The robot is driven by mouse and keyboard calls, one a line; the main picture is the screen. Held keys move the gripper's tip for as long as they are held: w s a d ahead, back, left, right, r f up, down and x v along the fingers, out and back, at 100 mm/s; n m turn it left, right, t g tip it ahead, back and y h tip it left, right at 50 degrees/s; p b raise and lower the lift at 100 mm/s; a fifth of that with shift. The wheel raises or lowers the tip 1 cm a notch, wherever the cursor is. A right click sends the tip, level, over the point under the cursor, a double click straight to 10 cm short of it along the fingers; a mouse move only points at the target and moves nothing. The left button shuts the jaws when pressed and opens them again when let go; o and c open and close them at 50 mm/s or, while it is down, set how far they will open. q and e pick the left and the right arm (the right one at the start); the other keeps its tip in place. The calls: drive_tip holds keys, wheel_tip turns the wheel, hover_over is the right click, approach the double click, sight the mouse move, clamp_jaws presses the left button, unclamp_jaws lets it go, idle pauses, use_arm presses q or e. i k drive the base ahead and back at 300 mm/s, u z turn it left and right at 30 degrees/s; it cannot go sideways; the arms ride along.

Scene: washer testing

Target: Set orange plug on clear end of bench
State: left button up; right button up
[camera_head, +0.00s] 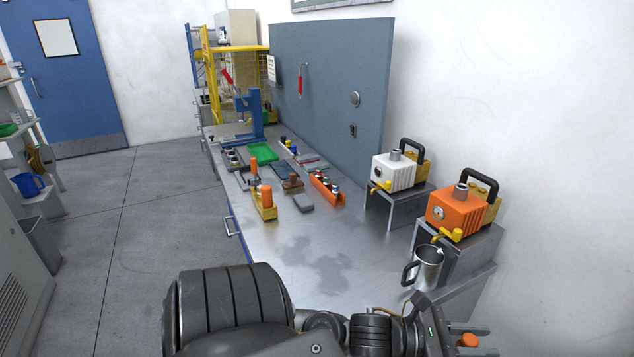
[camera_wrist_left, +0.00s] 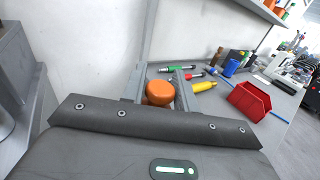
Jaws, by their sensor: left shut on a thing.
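My left gripper (camera_head: 472,339) is at the bottom right of the head view, past the near right corner of the bench (camera_head: 290,245). It is shut on the orange plug (camera_head: 467,341), a short round-topped piece. In the left wrist view the orange plug (camera_wrist_left: 159,92) sits between the two grey fingers of the left gripper (camera_wrist_left: 161,88); its lower part is hidden by the gripper body. The near part of the bench top is bare metal with darker stains. My right gripper is not in view.
A steel mug (camera_head: 429,266) stands at the bench's near right, beside an orange machine (camera_head: 456,212) on a metal stand. A white machine (camera_head: 392,173) stands behind. Trays and parts crowd the far half. The wrist view shows a red bin (camera_wrist_left: 249,101) and tools on another surface.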

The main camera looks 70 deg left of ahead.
sight(378, 291)
drive_tip(key=u, duration=1.45)
drive_tip(key=k, duration=1.4)
drive_tip(key=z, duration=0.8)
drive_tip(key=i, duration=1)
